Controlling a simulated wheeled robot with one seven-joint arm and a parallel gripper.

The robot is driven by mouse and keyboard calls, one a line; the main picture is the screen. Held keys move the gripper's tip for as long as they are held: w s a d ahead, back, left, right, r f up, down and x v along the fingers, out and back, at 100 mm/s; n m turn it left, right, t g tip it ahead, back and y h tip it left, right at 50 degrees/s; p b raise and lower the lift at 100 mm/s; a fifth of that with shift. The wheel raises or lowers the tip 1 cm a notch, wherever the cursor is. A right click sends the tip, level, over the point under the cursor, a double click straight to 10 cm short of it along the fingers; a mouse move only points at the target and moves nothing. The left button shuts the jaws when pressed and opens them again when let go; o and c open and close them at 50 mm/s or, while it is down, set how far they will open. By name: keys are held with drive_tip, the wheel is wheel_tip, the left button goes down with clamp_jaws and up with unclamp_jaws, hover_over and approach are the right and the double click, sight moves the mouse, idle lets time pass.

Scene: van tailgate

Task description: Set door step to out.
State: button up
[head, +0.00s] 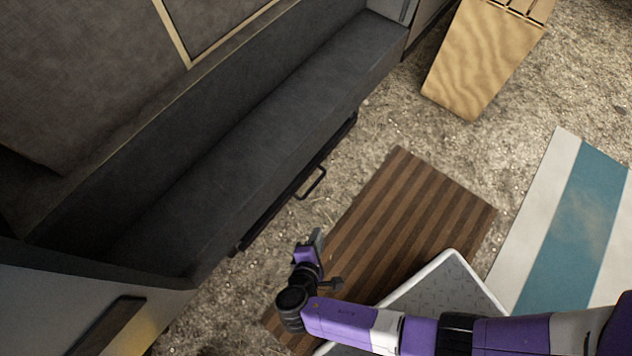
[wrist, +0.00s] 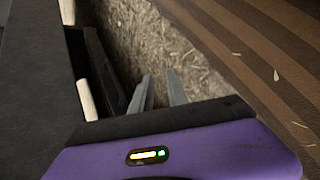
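The door step (head: 268,210) shows in the head view as a narrow black edge low along the van's side, close under the dark sill. A black loop handle (head: 313,184) sticks out from it over the gravel. My gripper (head: 318,238) is to the right of the step's near end and below the handle in the picture, apart from both. In the wrist view the two grey fingers (wrist: 160,88) stand apart with bare ground between them, so it is open and empty. Dark bars at the left of the wrist view may be part of the step; I cannot tell for sure.
A brown striped mat (head: 400,215) lies on gravel beside the van. A white-rimmed tray (head: 452,258) is partly behind my arm. A wooden block-like stand (head: 480,60) is at the upper right, and a blue-and-white mat (head: 570,225) at right. Gravel near the handle is clear.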

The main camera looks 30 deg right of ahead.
sight(313, 185)
drive_tip(key=w+d+t+h+b, duration=0.1)
drive_tip(key=w+d+b, duration=0.1)
drive_tip(key=w, duration=0.2)
drive_tip(key=w+d+h+b, duration=0.2)
drive_tip(key=w+d, duration=0.1)
drive_tip(key=w, duration=0.2)
drive_tip(key=w+d+n+t+h+b, duration=0.1)
drive_tip(key=w+d+b, duration=0.1)
drive_tip(key=w, duration=0.3)
drive_tip(key=shift+d+r+t+h, duration=0.3)
drive_tip(key=shift+d+r, duration=0.1)
drive_tip(key=shift+d, duration=0.1)
drive_tip(key=shift+c, duration=0.4)
clamp_jaws()
drive_tip(key=shift+w+a+r, duration=0.1)
drive_tip(key=shift+w+r, duration=0.05)
drive_tip(key=shift+r, duration=0.1)
